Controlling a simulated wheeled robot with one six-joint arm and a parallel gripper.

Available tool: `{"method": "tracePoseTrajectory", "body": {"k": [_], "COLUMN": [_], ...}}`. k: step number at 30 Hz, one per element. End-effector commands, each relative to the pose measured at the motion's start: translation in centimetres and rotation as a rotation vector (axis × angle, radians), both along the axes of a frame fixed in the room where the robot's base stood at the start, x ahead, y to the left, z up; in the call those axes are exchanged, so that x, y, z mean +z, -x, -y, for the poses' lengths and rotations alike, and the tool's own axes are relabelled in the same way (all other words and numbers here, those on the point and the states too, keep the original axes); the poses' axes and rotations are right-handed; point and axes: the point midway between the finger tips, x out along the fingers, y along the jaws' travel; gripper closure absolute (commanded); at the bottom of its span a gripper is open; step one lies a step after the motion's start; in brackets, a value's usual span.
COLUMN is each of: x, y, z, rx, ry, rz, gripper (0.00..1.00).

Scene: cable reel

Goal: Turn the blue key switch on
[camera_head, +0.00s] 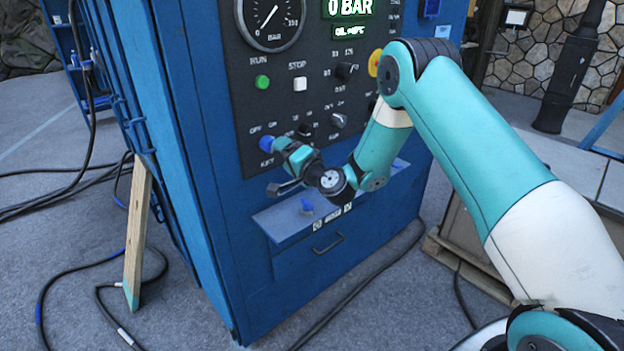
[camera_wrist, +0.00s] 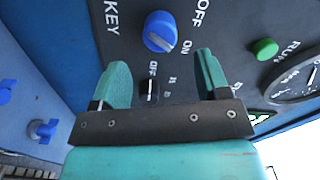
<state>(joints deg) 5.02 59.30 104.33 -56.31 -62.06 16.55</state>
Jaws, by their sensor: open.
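The blue key switch (camera_head: 266,144) is a round knob on the dark control panel, with OFF and ON printed above it and KEY below. In the wrist view the blue key switch (camera_wrist: 160,33) is just beyond the fingertips, with a pale bar across its face. I cannot tell for sure which label it points to. My gripper (camera_wrist: 163,68) is open, its turquoise fingers apart and empty, short of the knob. In the head view my gripper (camera_head: 281,146) is close in front of the switch, and its wrist hides part of the panel.
A black OFF-marked selector (camera_wrist: 149,88) shows between the fingers. A green RUN button (camera_head: 262,82), white STOP button (camera_head: 300,84) and pressure gauge (camera_head: 270,18) are above. A blue ledge (camera_head: 275,221) with a small blue part (camera_head: 308,205) juts out below the wrist.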

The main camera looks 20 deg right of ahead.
Motion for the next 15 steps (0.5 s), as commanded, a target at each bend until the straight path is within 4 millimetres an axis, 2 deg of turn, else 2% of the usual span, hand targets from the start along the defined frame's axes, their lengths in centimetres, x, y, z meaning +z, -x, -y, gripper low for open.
{"method": "tracePoseTrajectory", "body": {"k": [1, 9, 15], "x": [-1.0, -1.0, -0.5], "y": [1.2, 6.8, 9.4], "z": [0.6, 2.4, 3.2], "rx": [-0.003, -0.003, -0.002], "ry": [-0.001, -0.002, 0.0], "rz": [-0.004, -0.003, 0.002], "gripper": [0.31, 0.31, 0.31]}}
